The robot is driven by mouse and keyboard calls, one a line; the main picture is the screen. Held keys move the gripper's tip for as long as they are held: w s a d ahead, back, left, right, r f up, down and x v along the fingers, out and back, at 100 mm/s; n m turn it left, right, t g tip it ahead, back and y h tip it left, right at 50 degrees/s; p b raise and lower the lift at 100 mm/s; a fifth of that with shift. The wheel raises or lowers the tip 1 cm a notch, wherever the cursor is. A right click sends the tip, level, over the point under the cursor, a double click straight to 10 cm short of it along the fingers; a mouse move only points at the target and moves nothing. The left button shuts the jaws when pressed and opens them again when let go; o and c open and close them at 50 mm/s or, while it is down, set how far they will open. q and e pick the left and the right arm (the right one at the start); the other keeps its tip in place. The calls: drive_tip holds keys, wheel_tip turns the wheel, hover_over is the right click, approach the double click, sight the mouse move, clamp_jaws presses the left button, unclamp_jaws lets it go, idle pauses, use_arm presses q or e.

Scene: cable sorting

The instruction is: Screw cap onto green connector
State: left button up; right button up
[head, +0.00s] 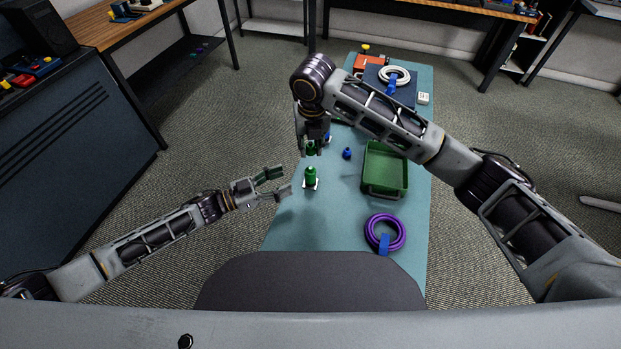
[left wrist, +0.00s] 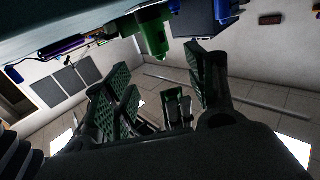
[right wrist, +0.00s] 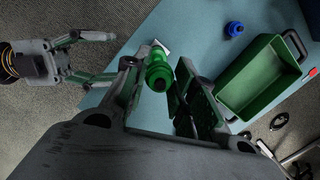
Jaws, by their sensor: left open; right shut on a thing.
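The green connector (head: 310,176) stands upright on a small white base on the teal table. It also shows between my fingers in the right wrist view (right wrist: 157,67) and upside down in the left wrist view (left wrist: 153,36). My right gripper (head: 312,144) is above and beyond the connector, pointing down.
A blue cap (head: 347,153) stands right of my right gripper, and a blue connector (head: 328,137) is partly hidden behind it. A green bin (head: 384,190) stands to the right. A purple cable coil (head: 385,233) lies near the front, a white coil (head: 394,76) at the back.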

sight(308, 172)
use_arm(q)
drive_tip(key=shift+x, duration=5.25)
drive_tip(key=shift+f, duration=0.1)
clamp_jaws()
